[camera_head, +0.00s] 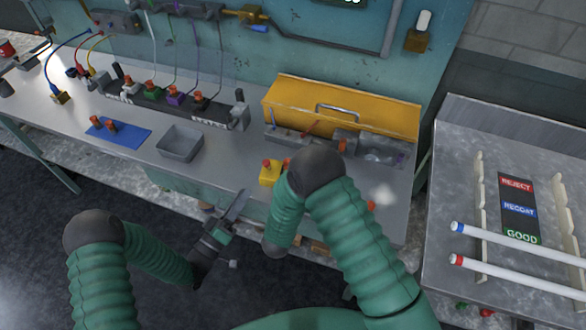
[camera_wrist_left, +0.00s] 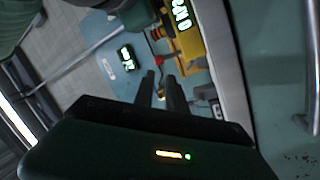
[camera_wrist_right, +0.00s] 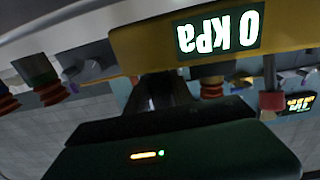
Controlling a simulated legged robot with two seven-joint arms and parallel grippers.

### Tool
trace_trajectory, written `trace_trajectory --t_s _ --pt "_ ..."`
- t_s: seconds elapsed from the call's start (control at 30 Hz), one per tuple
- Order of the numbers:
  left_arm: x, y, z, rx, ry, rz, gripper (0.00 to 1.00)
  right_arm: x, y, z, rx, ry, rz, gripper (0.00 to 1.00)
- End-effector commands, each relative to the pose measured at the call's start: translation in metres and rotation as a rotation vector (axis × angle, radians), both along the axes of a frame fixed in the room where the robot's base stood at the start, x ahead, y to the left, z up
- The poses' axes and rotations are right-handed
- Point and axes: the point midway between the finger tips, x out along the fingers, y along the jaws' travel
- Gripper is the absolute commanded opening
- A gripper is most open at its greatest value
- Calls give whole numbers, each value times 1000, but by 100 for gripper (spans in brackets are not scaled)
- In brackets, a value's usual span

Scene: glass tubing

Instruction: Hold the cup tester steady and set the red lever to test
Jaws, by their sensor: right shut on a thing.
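The cup tester shows in the right wrist view as a yellow body (camera_wrist_right: 150,48) with a lit display reading 0 kPa, upside down. My right gripper (camera_wrist_right: 165,88) is shut on the tester's near edge; the exact contact is hard to see. A red knob on a dark stem (camera_wrist_right: 272,101), which looks like the red lever, hangs beside the display. In the left wrist view the yellow tester (camera_wrist_left: 192,45) and a small red part (camera_wrist_left: 157,62) lie beyond my left fingers. My left gripper (camera_head: 236,207) is slightly open and empty, in front of the bench edge. In the head view my right arm hides most of the tester.
A yellow toolbox (camera_head: 345,105) stands behind on the bench, with a grey tray (camera_head: 180,143) and blue mat (camera_head: 120,132) to the left. A metal side table (camera_head: 460,180) at right bears white tubes (camera_head: 500,242). Open space lies before the bench.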

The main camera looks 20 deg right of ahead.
Motion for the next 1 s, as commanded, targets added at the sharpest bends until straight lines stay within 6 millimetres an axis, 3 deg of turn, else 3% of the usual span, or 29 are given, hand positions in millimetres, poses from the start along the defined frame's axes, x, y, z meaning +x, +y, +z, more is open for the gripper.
trace_trajectory --t_s 0.1,0.3,0.4,0.8,1.0 --pt "4 16 -12 143 -238 42 0 0 0 -1 1 2 0 0" --pt "-3 44 -34 409 -715 125 0 0 0 -1 1 2 -1 0" --pt "-9 51 -40 481 -858 151 0 0 0 -1 1 2 0 0" --pt "-10 53 -41 511 -921 165 0 0 0 -1 1 2 0 0" --pt "0 35 -32 509 -922 164 0 0 0 0 1 2 0 0"
